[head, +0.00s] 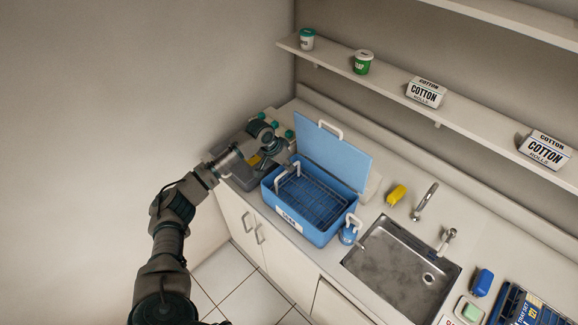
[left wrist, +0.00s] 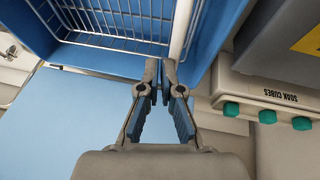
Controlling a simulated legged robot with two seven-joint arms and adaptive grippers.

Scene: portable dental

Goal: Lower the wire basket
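A blue box (head: 318,232) stands on the counter with its blue lid (head: 335,150) raised at the back. The wire basket (head: 308,200) sits within the box's opening; its floor shows below the rim, but its exact height cannot be told. It has a white handle at each end, the near one (head: 352,219) on the right. My left gripper (head: 292,166) is at the left handle. My right gripper is not seen.
A grey container (head: 238,178) and a soak-cubes box with green knobs (left wrist: 265,105) stand left of the blue box. A blue bottle (head: 348,234) and the sink (head: 400,265) are to the right. A yellow item (head: 396,194) lies behind the sink. A shelf (head: 390,85) runs above.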

